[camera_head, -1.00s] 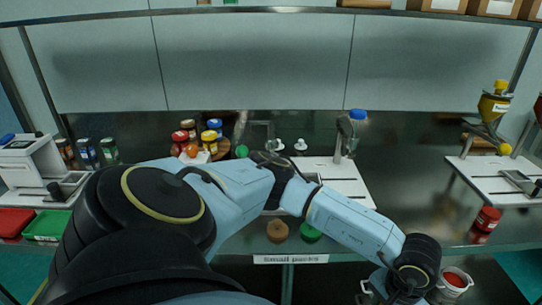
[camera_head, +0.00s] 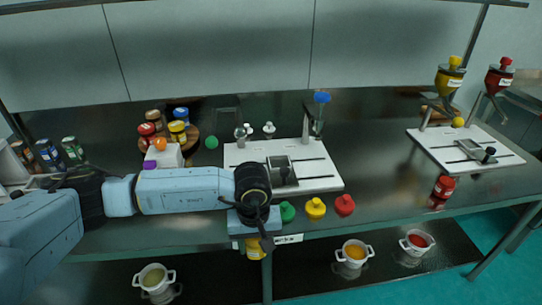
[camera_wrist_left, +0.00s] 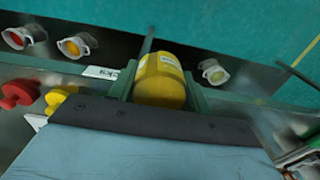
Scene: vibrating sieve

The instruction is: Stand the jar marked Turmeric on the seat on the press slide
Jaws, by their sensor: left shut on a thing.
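My left gripper (camera_head: 256,238) is shut on a yellow jar (camera_head: 253,249), held at the table's front edge in the head view. In the left wrist view the yellow jar (camera_wrist_left: 160,80) sits between the two fingers; its label is too small to read, so I cannot confirm it says Turmeric. A white board (camera_head: 310,183) in the middle of the table carries a grey slide (camera_head: 281,171) and a post with a blue top (camera_head: 321,98), apparently the press. The seat is too small to make out. My right gripper is not in view.
Green (camera_head: 287,212), yellow (camera_head: 316,209) and red (camera_head: 345,205) knobs line the front edge beside the gripper. Several jars stand at the back left. A second board (camera_head: 440,148) with hoppers is at right. White pots (camera_head: 354,253) stand below. The table between the boards is mostly clear.

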